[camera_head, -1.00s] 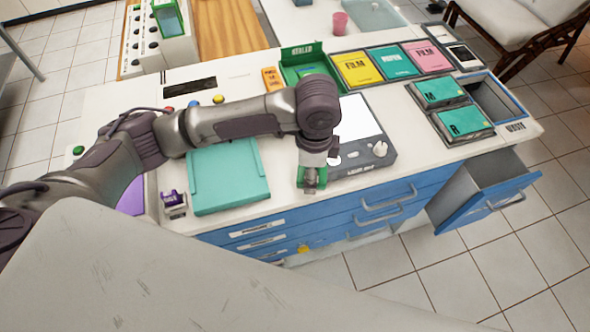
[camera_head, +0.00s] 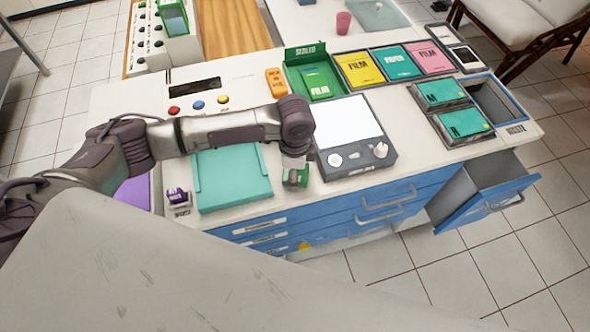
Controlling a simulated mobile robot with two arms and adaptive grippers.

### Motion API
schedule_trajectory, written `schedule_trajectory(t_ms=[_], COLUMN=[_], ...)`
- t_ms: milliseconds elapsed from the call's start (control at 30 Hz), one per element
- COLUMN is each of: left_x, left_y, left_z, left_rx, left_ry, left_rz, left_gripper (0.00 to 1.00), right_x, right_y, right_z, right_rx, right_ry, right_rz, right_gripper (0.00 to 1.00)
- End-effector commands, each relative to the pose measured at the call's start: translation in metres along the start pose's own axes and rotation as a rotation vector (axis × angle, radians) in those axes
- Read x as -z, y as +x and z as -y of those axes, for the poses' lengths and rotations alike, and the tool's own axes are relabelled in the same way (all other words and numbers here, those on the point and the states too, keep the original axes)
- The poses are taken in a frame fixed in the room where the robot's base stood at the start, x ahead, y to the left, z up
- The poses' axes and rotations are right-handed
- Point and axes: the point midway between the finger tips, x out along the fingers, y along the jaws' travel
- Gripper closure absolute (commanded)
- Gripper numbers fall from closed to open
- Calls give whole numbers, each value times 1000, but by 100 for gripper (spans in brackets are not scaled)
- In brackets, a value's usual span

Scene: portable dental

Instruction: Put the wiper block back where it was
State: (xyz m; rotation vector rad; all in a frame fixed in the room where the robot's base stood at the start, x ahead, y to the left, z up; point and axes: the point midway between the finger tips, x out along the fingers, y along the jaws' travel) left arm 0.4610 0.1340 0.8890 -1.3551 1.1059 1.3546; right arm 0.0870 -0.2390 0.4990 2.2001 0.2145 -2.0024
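My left arm comes in from the left, and its gripper (camera_head: 296,168) points down at the counter's front edge, between the teal mat and the grey light box. A small green block (camera_head: 300,178) is right at the fingertips. I cannot tell whether the fingers hold it or are only beside it. No block is readably marked as the wiper block. A small purple-and-grey block (camera_head: 178,199) stands left of the mat, and an orange labelled block (camera_head: 276,82) lies behind, near the green tray. My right gripper is not in view.
The teal mat (camera_head: 232,180) and the light box (camera_head: 350,165) flank the gripper.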

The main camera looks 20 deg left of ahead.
Motion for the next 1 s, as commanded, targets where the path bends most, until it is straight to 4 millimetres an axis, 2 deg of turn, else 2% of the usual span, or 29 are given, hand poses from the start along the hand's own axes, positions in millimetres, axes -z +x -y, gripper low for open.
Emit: schedule_trajectory(t_ms=[100, 133, 267, 667, 767, 1000], left_x=[0, 0, 0, 0, 1, 1], left_y=[3, 2, 2, -3, -15, -66], left_z=[0, 0, 0, 0, 1, 2], left_rx=[0, 1, 0, 1, 3, 5], left_ry=[0, 0, 0, 0, 1, 1], left_rz=[-1, -1, 0, -1, -3, -3], left_gripper=[72, 29, 9, 9, 9, 9], right_x=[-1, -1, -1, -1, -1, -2], right_y=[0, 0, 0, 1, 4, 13], right_z=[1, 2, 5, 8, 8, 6], right_rx=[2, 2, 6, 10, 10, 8], right_ry=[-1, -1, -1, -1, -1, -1], right_rz=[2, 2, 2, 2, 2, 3], right_gripper=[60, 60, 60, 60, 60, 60])
